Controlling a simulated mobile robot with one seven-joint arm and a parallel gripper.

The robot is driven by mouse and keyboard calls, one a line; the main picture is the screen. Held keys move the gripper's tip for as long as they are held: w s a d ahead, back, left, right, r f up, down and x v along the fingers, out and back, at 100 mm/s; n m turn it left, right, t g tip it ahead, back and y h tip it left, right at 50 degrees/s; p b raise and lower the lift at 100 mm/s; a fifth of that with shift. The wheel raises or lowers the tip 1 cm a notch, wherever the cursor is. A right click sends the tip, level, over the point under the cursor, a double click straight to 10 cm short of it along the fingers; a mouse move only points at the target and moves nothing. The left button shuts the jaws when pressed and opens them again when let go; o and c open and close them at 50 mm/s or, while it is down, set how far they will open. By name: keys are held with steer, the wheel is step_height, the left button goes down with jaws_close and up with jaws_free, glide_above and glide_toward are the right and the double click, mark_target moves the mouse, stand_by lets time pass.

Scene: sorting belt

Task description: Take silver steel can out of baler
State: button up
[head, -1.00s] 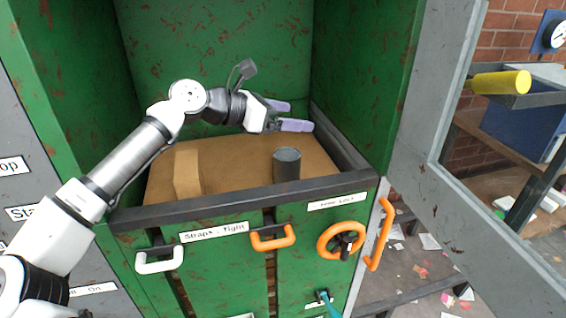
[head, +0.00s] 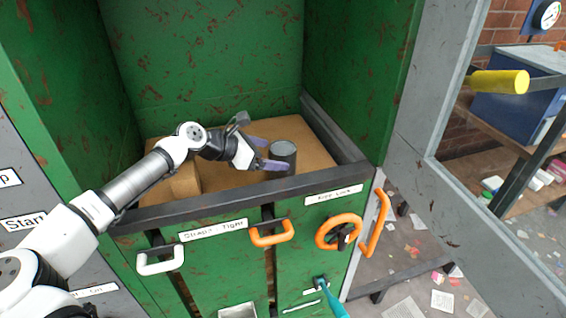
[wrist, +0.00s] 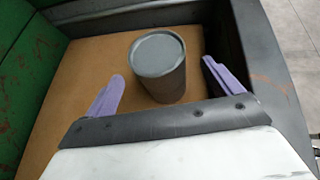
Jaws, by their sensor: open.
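The silver steel can (head: 282,156) looks dark grey and stands upright on the brown cardboard floor inside the green baler (head: 205,75). My gripper (head: 268,154) is in the baler chamber at the can's left, in the head view. In the wrist view the can (wrist: 159,68) stands ahead of and between the two purple fingers of my gripper (wrist: 160,85), with a gap on both sides. The gripper is open and holds nothing. The can's lower front is partly hidden by a finger in the head view.
A cardboard block (head: 184,183) lies left of the can. The baler's dark front rim (head: 240,202) and right wall stand close to the can. Below the rim are a white handle (head: 160,260), an orange handle (head: 271,233) and an orange wheel (head: 338,231). The grey door (head: 425,170) stands open at right.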

steer(key=p+x, duration=0.2)
steer(key=x, duration=0.2)
steer(key=shift+d, duration=0.1)
steer(key=shift+w+d+f, duration=0.25)
steer(key=shift+d, duration=0.1)
steer(key=c, duration=1.1)
